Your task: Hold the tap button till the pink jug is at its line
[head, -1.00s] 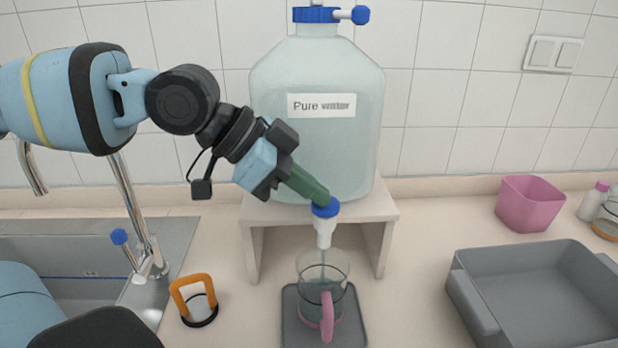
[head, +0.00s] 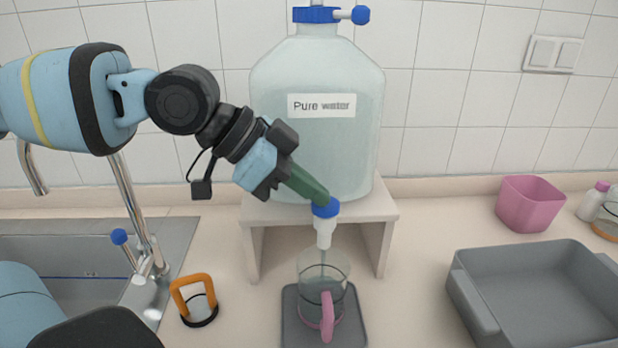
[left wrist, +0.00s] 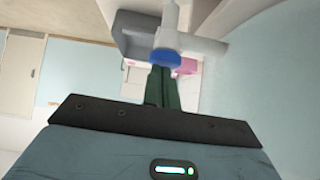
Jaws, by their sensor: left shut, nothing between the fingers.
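The clear jug with a pink handle (head: 327,312) stands upright on a dark grey mat (head: 292,330) under the tap. A dark line rings the jug's upper part, and a thin stream seems to run from the white tap spout (head: 323,232) into it. The exact water level is hard to tell. My left gripper (head: 318,198) is shut and empty, its green fingertips against the blue tap button (head: 326,208). In the left wrist view the closed fingers (left wrist: 162,80) meet the blue button (left wrist: 166,58). My right gripper is not in view.
The large "Pure water" bottle (head: 318,150) sits on a low stand (head: 385,218). An orange-handled item (head: 194,300) stands left of the mat, near the sink (head: 60,262). A grey tray (head: 535,290) and a pink container (head: 528,203) are at right.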

